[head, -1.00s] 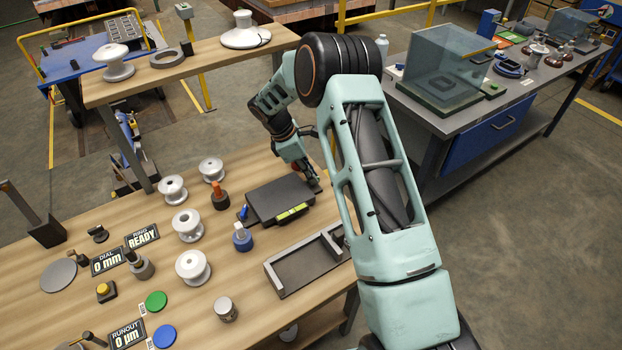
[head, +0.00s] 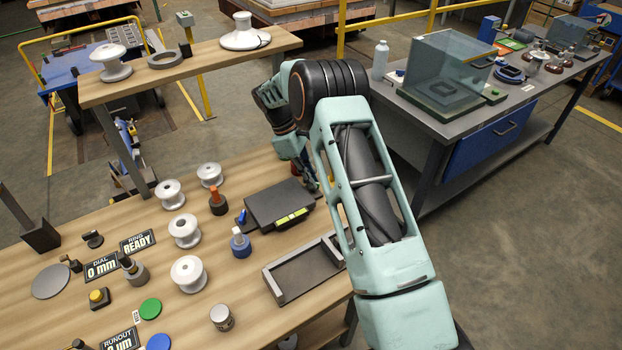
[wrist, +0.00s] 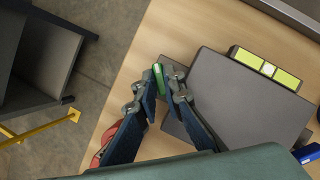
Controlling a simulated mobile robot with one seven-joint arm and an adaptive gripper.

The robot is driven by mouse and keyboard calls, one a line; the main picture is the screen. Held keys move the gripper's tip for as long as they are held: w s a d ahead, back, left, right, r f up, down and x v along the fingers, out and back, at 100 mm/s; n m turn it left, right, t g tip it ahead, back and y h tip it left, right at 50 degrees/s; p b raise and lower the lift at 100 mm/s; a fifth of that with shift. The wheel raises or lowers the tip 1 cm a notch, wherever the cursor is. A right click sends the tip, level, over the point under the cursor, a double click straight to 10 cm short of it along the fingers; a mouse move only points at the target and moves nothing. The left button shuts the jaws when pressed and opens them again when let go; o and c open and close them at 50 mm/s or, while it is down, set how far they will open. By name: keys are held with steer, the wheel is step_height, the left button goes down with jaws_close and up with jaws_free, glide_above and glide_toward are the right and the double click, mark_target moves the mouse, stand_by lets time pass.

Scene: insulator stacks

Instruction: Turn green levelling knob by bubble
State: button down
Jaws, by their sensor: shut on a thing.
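The dark grey levelling plate (head: 281,203) lies on the wooden bench, with the yellow-green bubble vial (head: 292,216) on its near edge. The vial also shows in the wrist view (wrist: 266,66), with a pale mark at its middle; I cannot make out the bubble's exact place. The green knob (wrist: 158,79) is at the plate's corner. My gripper (wrist: 161,88) is shut on it, one finger on each side. In the head view my arm hides the knob and most of the gripper. A blue knob (wrist: 306,153) is at another corner of the plate.
A dark open tray (head: 305,268) lies in front of the plate. White insulators (head: 188,273) stand to the left, with an orange-topped tool (head: 217,201) and a blue-based one (head: 240,243). A red part (wrist: 106,138) shows beside the gripper. Floor lies beyond the bench edge.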

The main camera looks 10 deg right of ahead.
steer(key=c, duration=2)
jaws_free()
steer(key=shift+c, duration=0.2)
steer(key=shift+s, duration=0.1)
